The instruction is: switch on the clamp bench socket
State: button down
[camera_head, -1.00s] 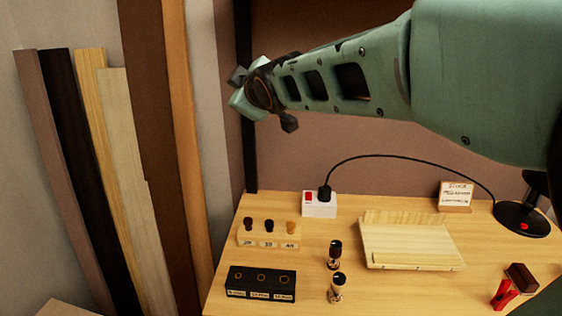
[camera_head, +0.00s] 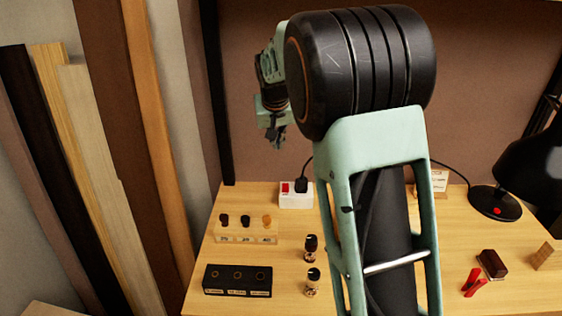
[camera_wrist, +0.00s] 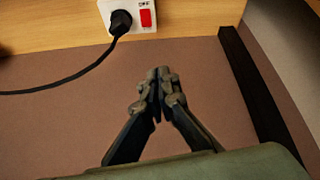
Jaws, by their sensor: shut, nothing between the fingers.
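The bench socket (camera_head: 296,201) is a white box at the back of the bench, with a red switch (camera_head: 285,188) on its left and a black plug (camera_head: 301,185) in it. In the wrist view the socket (camera_wrist: 151,30) is at the top edge, cut off, with the red switch (camera_wrist: 147,18) right of the plug (camera_wrist: 120,20). Small lettering by the switch is hard to read. My gripper (camera_head: 278,143) is above the socket and apart from it. In the wrist view its fingers (camera_wrist: 158,76) are shut and empty.
A black cord runs from the plug to the black lamp (camera_head: 495,204) at right. A peg stand (camera_head: 246,238), a black block (camera_head: 237,281) and two small bottles (camera_head: 311,249) stand in front. Wood strips (camera_head: 95,170) lean at left. My arm hides the bench middle.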

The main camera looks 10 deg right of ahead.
aim_at(286, 185)
jog(key=w+d+f, duration=0.1)
jog(key=f, duration=0.4)
jog(key=w+d+f+m+g, duration=0.1)
jog(key=f, duration=0.4)
jog(key=d+f+m, duration=0.1)
jog(key=f, duration=0.4)
jog(key=shift+w+f+g+p, duration=0.3)
jog(key=shift+w+f+p, duration=0.05)
jog(key=shift+w+f, duration=0.05)
jog(key=shift+f, duration=0.1)
jog(key=shift+w+f+b, duration=0.25)
jog(key=shift+f+b, duration=0.25)
jog(key=shift+b, duration=0.2)
jog(key=shift+w+d, duration=0.1)
jog(key=shift+w, duration=0.05)
